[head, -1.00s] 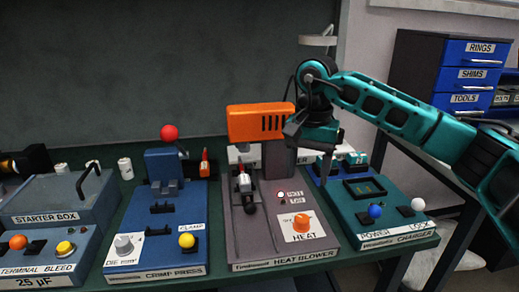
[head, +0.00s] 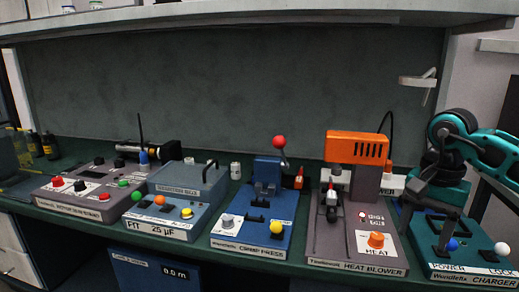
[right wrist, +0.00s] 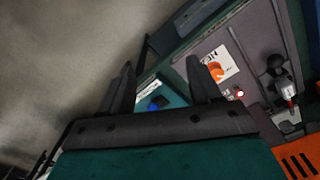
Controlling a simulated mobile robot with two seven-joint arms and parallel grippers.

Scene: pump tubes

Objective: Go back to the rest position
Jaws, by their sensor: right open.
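My right gripper (head: 432,215) is at the right of the head view, in front of and above the teal charger (head: 470,265), with its arm coming in from the right. In the right wrist view its two dark fingers (right wrist: 160,90) stand apart with nothing between them, and the charger's blue knob (right wrist: 158,103) shows beyond them. The heat blower (head: 338,240), with an orange head (head: 357,147) and an orange heat knob (head: 376,240), stands left of the gripper. My left gripper is not in view.
The crimp press (head: 250,235) with a red ball lever (head: 279,142), the blue starter box (head: 190,183) and a grey machine (head: 85,195) line the green bench leftward. A shelf (head: 250,20) overhangs the bench. Open air lies in front of the bench.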

